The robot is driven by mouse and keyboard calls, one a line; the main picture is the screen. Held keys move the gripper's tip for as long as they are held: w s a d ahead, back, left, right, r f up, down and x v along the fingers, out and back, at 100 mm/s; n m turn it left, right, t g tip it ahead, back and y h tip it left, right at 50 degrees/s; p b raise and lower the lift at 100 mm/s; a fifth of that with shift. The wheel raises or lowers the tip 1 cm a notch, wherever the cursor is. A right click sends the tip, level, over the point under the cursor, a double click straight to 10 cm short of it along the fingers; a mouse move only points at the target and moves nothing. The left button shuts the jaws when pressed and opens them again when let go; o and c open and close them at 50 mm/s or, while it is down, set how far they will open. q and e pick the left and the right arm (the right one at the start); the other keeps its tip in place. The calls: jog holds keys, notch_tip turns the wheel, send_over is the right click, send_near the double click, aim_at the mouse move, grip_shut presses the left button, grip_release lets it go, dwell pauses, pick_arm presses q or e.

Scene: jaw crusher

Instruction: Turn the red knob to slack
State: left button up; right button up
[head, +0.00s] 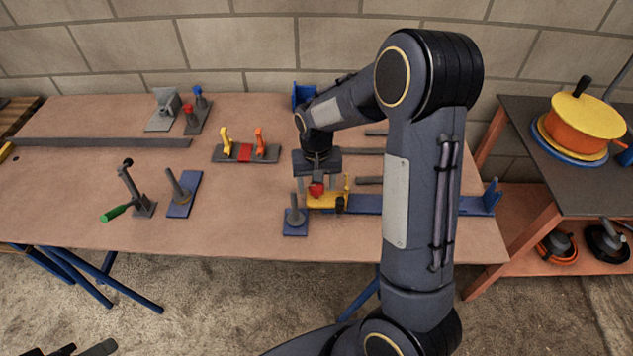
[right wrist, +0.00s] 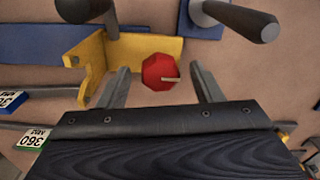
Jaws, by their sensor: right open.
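The red knob (head: 316,189) sits at the yellow bracket (head: 328,202) on the blue bar near the table's front edge. In the right wrist view the red knob (right wrist: 159,72) is faceted, with a pale pointer towards the right. The yellow bracket (right wrist: 92,70) is beside and behind it. My right gripper (right wrist: 159,68) is open and points down over the knob, one finger on each side. I see no contact, and the height gap is hard to tell. Dark parts at the head view's bottom left may be my left gripper; their state is unclear.
A grey post on a blue base (head: 295,219) stands close left of the knob. The blue bar (head: 365,204) runs right. A yellow and orange lever block (head: 245,153) and a green-handled lever (head: 129,200) stand further left.

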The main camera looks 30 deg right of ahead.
jog(key=shift+c, duration=0.3)
jog(key=c, duration=0.9)
jog(key=shift+n, duration=0.4)
jog(key=n, duration=0.3)
jog(key=shift+n, duration=0.3)
jog(key=n, duration=0.4)
jog(key=shift+n, duration=0.3)
jog(key=n, duration=0.4)
jog(key=shift+n, duration=2.5)
